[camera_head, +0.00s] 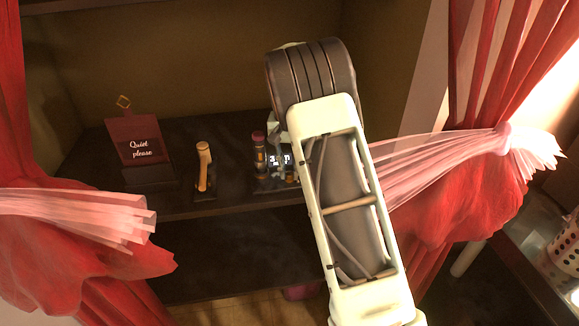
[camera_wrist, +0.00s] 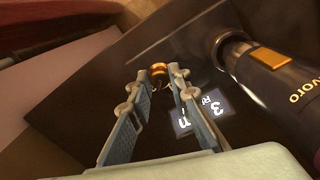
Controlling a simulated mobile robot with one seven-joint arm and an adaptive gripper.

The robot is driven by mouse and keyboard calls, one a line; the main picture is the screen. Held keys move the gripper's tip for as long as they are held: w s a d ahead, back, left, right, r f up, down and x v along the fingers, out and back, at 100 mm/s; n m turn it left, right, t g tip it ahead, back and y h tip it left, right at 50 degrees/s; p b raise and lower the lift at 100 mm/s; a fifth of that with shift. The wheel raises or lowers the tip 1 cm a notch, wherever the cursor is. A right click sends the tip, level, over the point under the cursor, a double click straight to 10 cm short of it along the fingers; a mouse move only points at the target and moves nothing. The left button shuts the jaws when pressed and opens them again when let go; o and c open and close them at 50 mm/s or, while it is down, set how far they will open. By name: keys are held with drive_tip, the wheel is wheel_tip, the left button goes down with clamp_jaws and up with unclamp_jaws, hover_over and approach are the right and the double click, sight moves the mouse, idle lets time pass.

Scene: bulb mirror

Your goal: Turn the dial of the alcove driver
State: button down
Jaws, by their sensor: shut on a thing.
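The alcove driver stands on the dark shelf, and its small lit display (camera_head: 280,160) shows beside my arm in the head view. In the wrist view the display (camera_wrist: 184,122) lies behind the right finger, with its characters turned and partly covered. A small gold-ringed dial (camera_wrist: 159,68) sits between the fingertips. My gripper (camera_wrist: 158,76) is shut on this dial, its pale blue-grey fingers reaching in on both sides. In the head view my arm hides most of the gripper and part of the driver.
A dark cylinder with an orange patch (camera_wrist: 270,58) lies close right of the fingers in the wrist view. Red curtains (camera_head: 480,190) flank the alcove.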

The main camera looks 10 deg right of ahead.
sight(288, 173)
drive_tip(key=shift+w+r+m+p, duration=0.1)
drive_tip(key=shift+m+p, duration=0.25)
drive_tip(key=shift+m, duration=0.95)
drive_tip(key=c, duration=1.8)
unclamp_jaws()
wheel_tip(288, 173, up, 12)
drive_tip(key=shift+a, duration=0.15)
drive_tip(key=shift+w, duration=0.1)
